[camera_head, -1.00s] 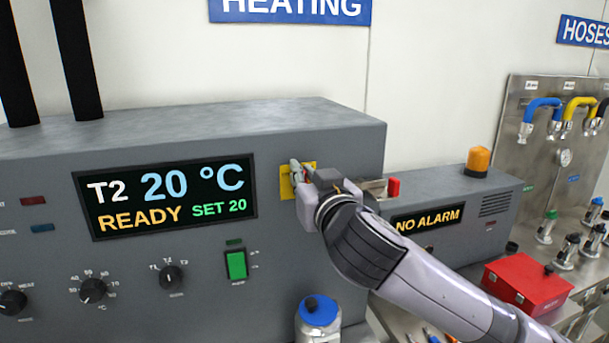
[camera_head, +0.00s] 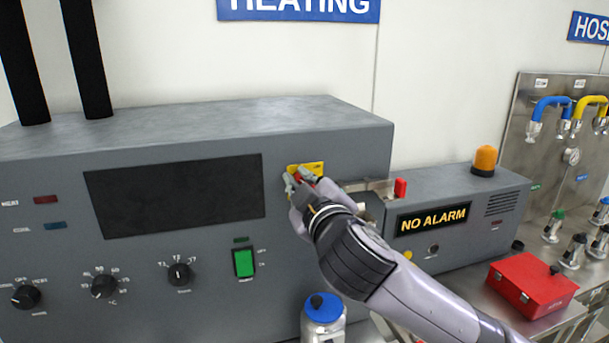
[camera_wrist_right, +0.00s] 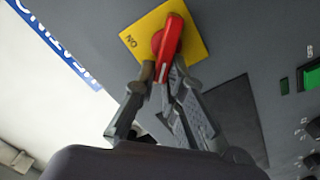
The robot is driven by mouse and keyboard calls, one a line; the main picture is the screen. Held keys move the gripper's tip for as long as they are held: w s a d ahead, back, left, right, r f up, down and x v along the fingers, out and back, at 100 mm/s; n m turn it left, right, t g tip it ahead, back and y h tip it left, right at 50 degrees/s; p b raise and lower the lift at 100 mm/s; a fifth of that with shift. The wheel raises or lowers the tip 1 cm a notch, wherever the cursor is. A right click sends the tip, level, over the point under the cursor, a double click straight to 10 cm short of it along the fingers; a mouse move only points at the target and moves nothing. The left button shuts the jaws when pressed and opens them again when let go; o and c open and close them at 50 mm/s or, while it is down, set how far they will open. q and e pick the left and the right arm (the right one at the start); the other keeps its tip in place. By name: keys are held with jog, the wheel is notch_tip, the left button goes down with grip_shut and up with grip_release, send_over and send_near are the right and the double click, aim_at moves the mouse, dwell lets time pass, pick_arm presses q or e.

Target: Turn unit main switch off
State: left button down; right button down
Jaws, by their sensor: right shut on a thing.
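The unit main switch has a yellow plate (camera_head: 317,167) on the front of the grey heating unit, near its right edge. Its red handle (camera_wrist_right: 170,36) shows clearly in the right wrist view, with "ON" lettering on the plate to the left of it. My right gripper (camera_head: 300,182) is at the switch, its fingers (camera_wrist_right: 163,76) closed around the lower end of the red handle. In the head view the fingers and wrist hide most of the handle. The unit's display (camera_head: 175,196) is dark. My left gripper is not in view.
A green rocker switch (camera_head: 244,263) and several black knobs are on the same panel. A blue-capped bottle (camera_head: 323,314) stands below my right wrist. The "NO ALARM" box (camera_head: 480,225), with an orange lamp (camera_head: 485,160), and a red case (camera_head: 532,284) are to the right.

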jog(key=shift+s+a+f+n+p, duration=0.15)
jog(key=shift+f+n+p, duration=0.25)
jog(key=shift+n, duration=1.1)
jog(key=shift+w+a+f+n+p, duration=0.1)
jog(key=shift+f+n+p, duration=0.25)
jog(key=shift+n, duration=1.15)
jog(key=shift+s+a+f+n+p, duration=0.2)
jog(key=shift+n+p, duration=0.3)
jog(key=shift+n, duration=1)
jog(key=shift+w+f, duration=0.1)
jog(key=c, duration=1.7)
grip_release()
jog(key=shift+o, duration=0.2)
jog(key=shift+d, duration=0.1)
jog(key=v, duration=1.2)
